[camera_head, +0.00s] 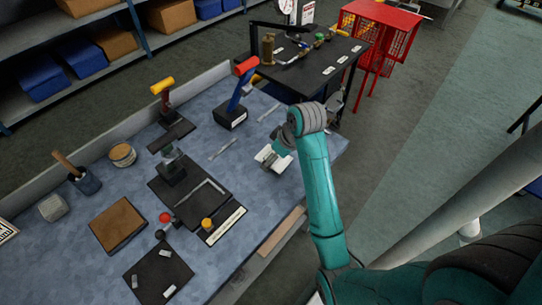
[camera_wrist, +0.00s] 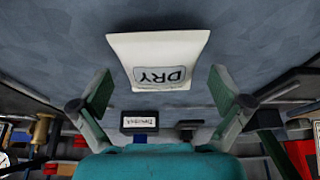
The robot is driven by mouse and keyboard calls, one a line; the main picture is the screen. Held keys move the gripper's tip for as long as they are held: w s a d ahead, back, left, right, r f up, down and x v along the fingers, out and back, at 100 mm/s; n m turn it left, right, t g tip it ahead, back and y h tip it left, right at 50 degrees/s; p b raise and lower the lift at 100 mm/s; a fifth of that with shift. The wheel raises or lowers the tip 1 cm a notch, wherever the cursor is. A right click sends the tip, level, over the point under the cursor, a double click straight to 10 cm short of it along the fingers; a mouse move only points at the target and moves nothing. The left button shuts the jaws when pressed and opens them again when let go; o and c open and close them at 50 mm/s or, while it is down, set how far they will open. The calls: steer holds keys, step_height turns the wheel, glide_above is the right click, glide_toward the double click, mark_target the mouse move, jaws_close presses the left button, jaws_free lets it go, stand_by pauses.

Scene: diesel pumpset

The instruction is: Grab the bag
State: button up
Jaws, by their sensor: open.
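The bag (camera_wrist: 158,55) is a small white pouch with a grey label reading "DRY", upside down in the wrist view. It is on the blue-grey bench top, and a white patch of it (camera_head: 267,154) shows in the head view beside my wrist. My gripper (camera_wrist: 160,88) is open, with one green-padded finger to each side of the bag's labelled end. There are gaps between both fingers and the bag, and nothing is held. In the head view my wrist partly hides the bag and the fingers.
The bench (camera_head: 205,265) carries a black fixture plate (camera_head: 165,198), a brown block (camera_head: 117,224) and a blue-handled tool on a black base (camera_head: 230,115). A black table (camera_head: 330,70) with fittings and a red mesh cage (camera_head: 378,35) stand beyond. Blue and brown bins fill the back shelves.

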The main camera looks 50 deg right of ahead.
steer(key=shift+f, duration=0.25)
stand_by(0.5)
steer(key=c, duration=1.3)
